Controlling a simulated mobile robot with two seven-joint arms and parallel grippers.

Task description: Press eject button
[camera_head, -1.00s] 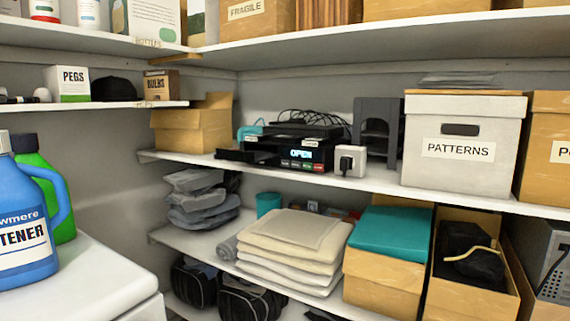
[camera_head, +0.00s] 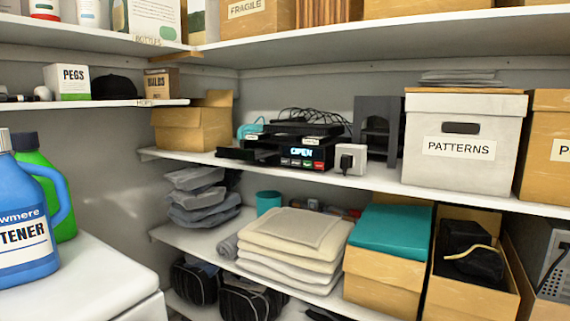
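A black disc-player-like device (camera_head: 290,152) sits on the middle shelf. Its lit display reads "OPEN", and a row of small coloured buttons (camera_head: 302,163) runs below the display, with a red one at the right end. A flat black tray (camera_head: 243,154) sticks out at the device's left. Which button is the eject button is too small to read. Neither of my grippers is in view.
A white socket box with a black plug (camera_head: 350,159) stands right beside the device. A cardboard box (camera_head: 192,126) is at its left, a black rack (camera_head: 378,130) behind right, and a white "PATTERNS" box (camera_head: 463,142) further right. The shelf edge in front is clear.

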